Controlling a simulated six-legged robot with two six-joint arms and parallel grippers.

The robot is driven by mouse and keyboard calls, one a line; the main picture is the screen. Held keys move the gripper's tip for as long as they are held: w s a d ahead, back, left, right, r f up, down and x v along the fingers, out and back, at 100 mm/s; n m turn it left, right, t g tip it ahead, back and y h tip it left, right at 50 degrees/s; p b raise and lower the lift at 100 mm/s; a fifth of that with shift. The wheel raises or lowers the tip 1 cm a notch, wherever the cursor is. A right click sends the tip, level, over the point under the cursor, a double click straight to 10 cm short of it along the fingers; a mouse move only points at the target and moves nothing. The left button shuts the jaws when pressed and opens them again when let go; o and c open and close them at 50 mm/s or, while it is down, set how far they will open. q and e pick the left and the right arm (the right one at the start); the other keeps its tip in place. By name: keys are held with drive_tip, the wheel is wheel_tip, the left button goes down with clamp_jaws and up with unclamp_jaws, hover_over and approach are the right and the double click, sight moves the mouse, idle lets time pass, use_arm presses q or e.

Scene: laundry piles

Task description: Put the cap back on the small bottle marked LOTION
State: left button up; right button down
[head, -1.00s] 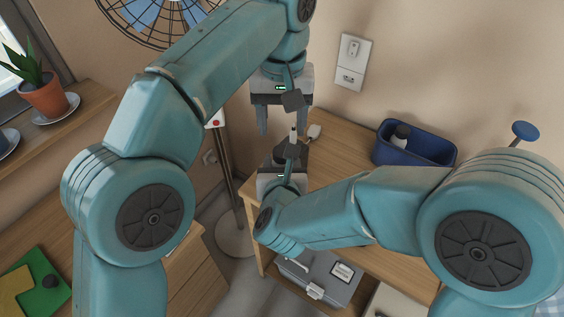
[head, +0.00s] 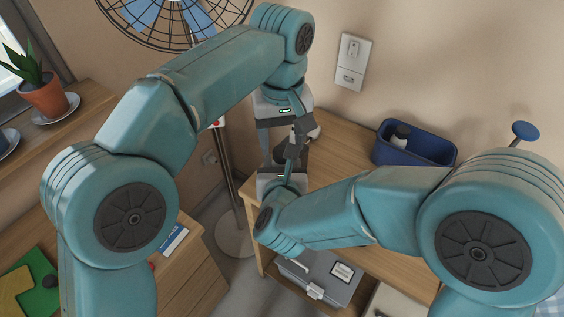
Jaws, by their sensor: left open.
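My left gripper (head: 283,152) points down over the desk's left end, its jaws open. My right gripper (head: 285,168) points up from below, directly under the left one. The two overlap in the picture, and dark wrist parts cover the space between them. Whether the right jaws hold anything is hidden. I cannot make out a bottle marked LOTION or its cap there. A small pale object (head: 314,131) on the desk, just right of the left gripper, is partly covered and too unclear to name.
The wooden desk (head: 345,150) has clear room right of the grippers. A blue bin (head: 425,155) holding a dark-and-white item (head: 400,134) stands at its back. A grey case (head: 320,278) lies below. A fan (head: 175,20) stands behind my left arm; a potted plant (head: 45,95) is far left.

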sight(274, 164)
use_arm(q)
drive_tip(key=shift+f, duration=1.2)
clamp_jaws()
drive_tip(key=m, duration=0.6)
drive_tip(key=shift+m, duration=0.3)
